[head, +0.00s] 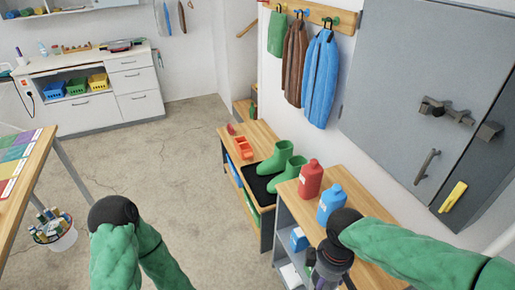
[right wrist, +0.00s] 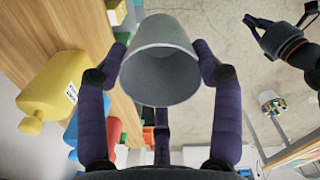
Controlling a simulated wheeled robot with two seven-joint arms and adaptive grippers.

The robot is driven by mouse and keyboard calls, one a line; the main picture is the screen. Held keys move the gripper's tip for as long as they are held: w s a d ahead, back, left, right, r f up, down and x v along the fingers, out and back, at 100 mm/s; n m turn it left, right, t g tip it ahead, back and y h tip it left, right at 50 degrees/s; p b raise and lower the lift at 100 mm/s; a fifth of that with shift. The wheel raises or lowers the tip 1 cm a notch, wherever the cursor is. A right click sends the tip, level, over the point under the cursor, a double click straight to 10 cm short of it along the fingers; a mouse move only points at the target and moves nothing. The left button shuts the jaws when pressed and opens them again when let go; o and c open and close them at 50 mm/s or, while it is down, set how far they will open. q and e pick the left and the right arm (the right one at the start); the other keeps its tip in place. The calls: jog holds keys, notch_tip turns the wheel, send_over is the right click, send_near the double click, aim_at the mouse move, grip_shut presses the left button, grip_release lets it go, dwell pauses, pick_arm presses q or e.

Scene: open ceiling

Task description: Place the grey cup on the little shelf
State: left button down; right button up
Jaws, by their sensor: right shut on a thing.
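The grey cup (right wrist: 160,58) is between the fingers of my right gripper (right wrist: 160,65), which is shut on it. Its open rim faces the right wrist camera, and it looks empty. In the head view my right gripper (head: 330,262) is beside the front edge of a small shelf unit (head: 345,178) with a wooden top; the cup cannot be made out there. This unit may be the little shelf; I cannot tell for sure. My left gripper (right wrist: 280,20) shows at the upper right of the right wrist view, open and empty, away from the cup.
A red bottle (head: 310,180) and a blue bottle (head: 331,204) stand on the unit's top. A yellow bottle (right wrist: 50,95) shows in the right wrist view. Green boots (head: 287,177) stand on a lower bench behind. A bucket (head: 55,235) stands at left; the middle floor is clear.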

jog(key=w+f+m, duration=1)
jog(key=w+f, duration=0.3)
jog(key=shift+w+d, duration=0.35)
jog(key=shift+d, duration=0.1)
